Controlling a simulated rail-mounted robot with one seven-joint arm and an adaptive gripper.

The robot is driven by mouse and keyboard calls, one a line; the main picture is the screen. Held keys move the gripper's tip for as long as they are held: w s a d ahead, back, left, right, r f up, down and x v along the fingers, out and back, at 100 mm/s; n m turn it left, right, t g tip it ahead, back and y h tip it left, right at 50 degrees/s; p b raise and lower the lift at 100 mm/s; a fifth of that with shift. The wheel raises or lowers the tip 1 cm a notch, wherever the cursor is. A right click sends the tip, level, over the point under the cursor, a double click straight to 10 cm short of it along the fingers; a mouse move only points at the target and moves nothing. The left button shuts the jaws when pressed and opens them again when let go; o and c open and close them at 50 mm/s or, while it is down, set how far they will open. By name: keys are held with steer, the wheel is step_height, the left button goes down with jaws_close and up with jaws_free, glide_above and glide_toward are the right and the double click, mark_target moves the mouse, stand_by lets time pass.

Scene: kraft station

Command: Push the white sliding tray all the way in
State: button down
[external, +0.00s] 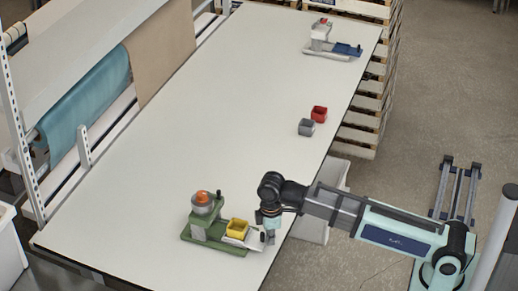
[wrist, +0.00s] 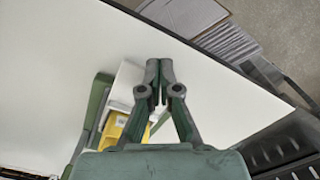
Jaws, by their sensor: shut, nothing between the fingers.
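The white sliding tray (external: 246,238) sticks out to the right from a green station (external: 207,229) at the table's near end. A yellow bin (external: 237,228) stands on its inner part. In the wrist view the pale tray (wrist: 126,76) lies just left of the fingers, with the yellow bin (wrist: 112,128) partly hidden behind my gripper. My gripper (external: 270,239) is low at the tray's outer end, between it and the table edge. Its fingertips (wrist: 160,70) are together and hold nothing. I cannot tell whether they touch the tray.
A grey bin (external: 306,127) and a red bin (external: 319,113) stand mid-table. A second station, grey and blue (external: 332,47), stands at the far end. The white table (external: 190,130) is otherwise mostly clear. Its right edge is close to my gripper.

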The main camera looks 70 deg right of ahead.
mark_target(251, 240)
steer(key=shift+w, duration=0.2)
steer(key=shift+w+d, duration=0.1)
steer(key=shift+w, duration=2.85)
steer(key=shift+w+d+p, duration=0.15)
steer(key=shift+w+p, duration=0.15)
steer(key=shift+w, duration=1.15)
